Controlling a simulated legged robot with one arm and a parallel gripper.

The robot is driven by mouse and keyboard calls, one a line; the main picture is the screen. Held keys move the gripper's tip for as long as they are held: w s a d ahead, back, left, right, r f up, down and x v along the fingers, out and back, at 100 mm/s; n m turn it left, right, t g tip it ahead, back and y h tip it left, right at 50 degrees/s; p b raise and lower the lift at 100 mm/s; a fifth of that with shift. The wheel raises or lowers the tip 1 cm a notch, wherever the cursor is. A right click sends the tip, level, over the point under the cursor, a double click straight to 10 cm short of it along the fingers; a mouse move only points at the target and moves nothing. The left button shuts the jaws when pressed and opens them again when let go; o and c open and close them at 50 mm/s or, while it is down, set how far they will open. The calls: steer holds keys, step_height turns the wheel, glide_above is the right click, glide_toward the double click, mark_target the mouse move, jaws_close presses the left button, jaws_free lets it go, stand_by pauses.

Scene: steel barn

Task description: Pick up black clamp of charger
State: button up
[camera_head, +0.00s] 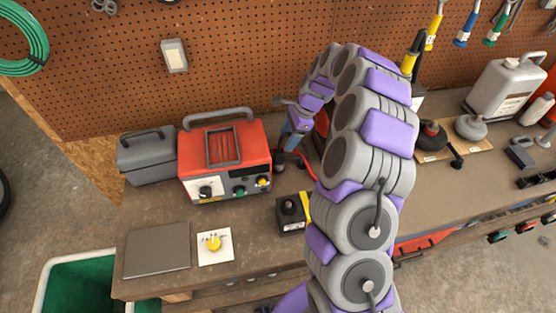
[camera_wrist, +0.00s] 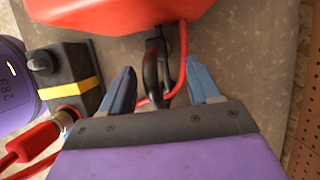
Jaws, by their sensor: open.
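The red charger (camera_head: 225,160) stands on the workbench, with a handle on top and knobs on its front. Its red body also fills the top of the wrist view (camera_wrist: 120,12). The black clamp (camera_wrist: 152,68) lies beside the charger, with a red cable (camera_wrist: 183,55) running along it. My gripper (camera_wrist: 160,88) is open, its two blue fingers on either side of the clamp and cable. In the head view my gripper (camera_head: 284,148) reaches down just right of the charger; the clamp is hard to make out there. A red clamp (camera_wrist: 35,140) shows at lower left in the wrist view.
A black box with a yellow stripe (camera_head: 292,214) stands close by, left of my fingers in the wrist view (camera_wrist: 65,78). A grey case (camera_head: 147,158) sits left of the charger. A flat grey plate (camera_head: 157,250) lies in front. A pegboard (camera_head: 245,55) rises behind.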

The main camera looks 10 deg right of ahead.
mark_target(277, 156)
steer(key=x, duration=0.4)
steer(key=shift+d+f+b, duration=0.15)
steer(key=shift+f+b, duration=0.05)
steer(key=shift+b, duration=0.15)
steer(key=shift+a+f, duration=0.35)
steer(key=shift+a, duration=0.05)
steer(key=b+x, duration=0.1)
steer(key=x, duration=0.3)
steer(key=shift+s+a+f+b, duration=0.2)
steer(key=shift+a+f+b, duration=0.05)
steer(key=shift+f+b, duration=0.1)
steer(key=shift+r, duration=0.1)
steer(key=shift+d, duration=0.1)
jaws_close()
